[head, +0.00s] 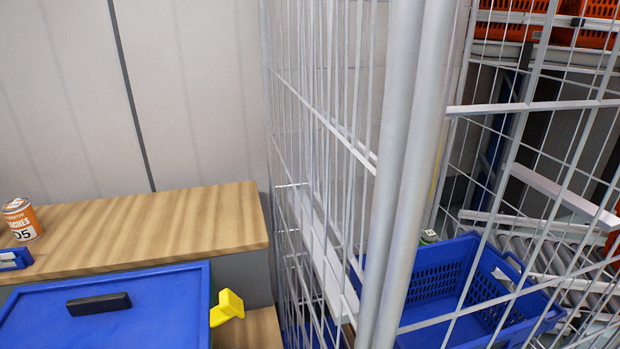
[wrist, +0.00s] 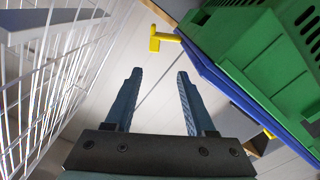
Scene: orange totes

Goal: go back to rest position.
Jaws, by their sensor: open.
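My gripper (wrist: 157,100) shows in the wrist view with its two fingers apart and nothing between them. Pale floor shows beyond the fingertips. The wire cage is to its left and a green crate (wrist: 245,50) with a blue edge is to its upper right. My gripper does not show in the head view.
A wire mesh cage (head: 392,170) stands at centre right, with a blue basket (head: 440,283) behind its mesh. At left are a wooden shelf (head: 150,232) with an orange-and-white can (head: 22,220), a blue lid (head: 150,320) and a yellow handle (head: 228,307). Orange totes (head: 590,12) sit top right.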

